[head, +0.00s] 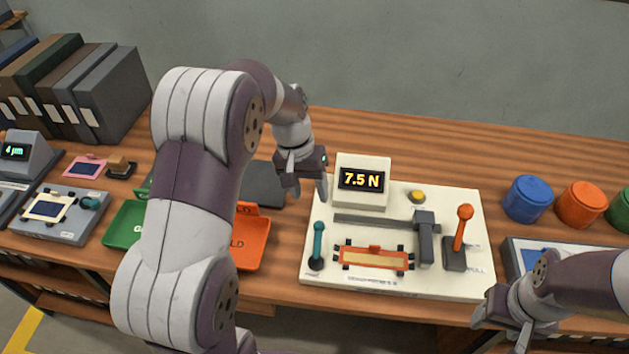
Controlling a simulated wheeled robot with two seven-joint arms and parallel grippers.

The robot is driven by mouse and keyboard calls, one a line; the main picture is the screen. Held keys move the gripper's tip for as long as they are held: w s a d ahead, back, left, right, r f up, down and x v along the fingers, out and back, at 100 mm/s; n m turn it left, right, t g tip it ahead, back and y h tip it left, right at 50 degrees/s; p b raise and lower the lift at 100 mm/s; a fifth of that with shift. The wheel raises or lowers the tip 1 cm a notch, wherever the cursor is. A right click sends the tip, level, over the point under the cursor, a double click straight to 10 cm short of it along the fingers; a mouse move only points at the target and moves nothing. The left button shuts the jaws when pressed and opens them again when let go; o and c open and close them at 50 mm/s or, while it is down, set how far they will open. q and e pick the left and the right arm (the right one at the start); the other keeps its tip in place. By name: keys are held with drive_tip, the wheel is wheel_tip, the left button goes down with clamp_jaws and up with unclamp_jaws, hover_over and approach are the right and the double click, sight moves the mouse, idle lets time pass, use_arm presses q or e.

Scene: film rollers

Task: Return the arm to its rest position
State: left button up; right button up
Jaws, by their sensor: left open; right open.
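My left arm (185,210) rises from the bottom left, bends at the top and comes down to the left gripper (304,186). That gripper is open and empty, over the table just left of the cream test board (440,283). My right arm (585,285) comes in from the right. Its gripper (499,328) is open and empty near the table's front edge, below the board's right corner. I cannot tell whether either gripper touches anything.
The board carries a display (361,179) reading 7.5 N, an orange-framed piece (372,258), a teal lever (317,243) and an orange lever (463,228). Green (120,228) and orange (254,245) trays are partly behind my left arm. Blue (527,200) and orange (581,206) jars stand right; binders (110,92) stand left.

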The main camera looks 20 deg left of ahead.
use_arm(q)
drive_tip(key=s+d+r+m+t+y+p, duration=0.1)
drive_tip(key=s+d+r+y+p, duration=0.1)
drive_tip(key=s, duration=1.3)
drive_tip(key=shift+d+r+p, duration=0.2)
drive_tip(key=shift+d+p, duration=0.4)
drive_tip(key=shift+p, duration=0.05)
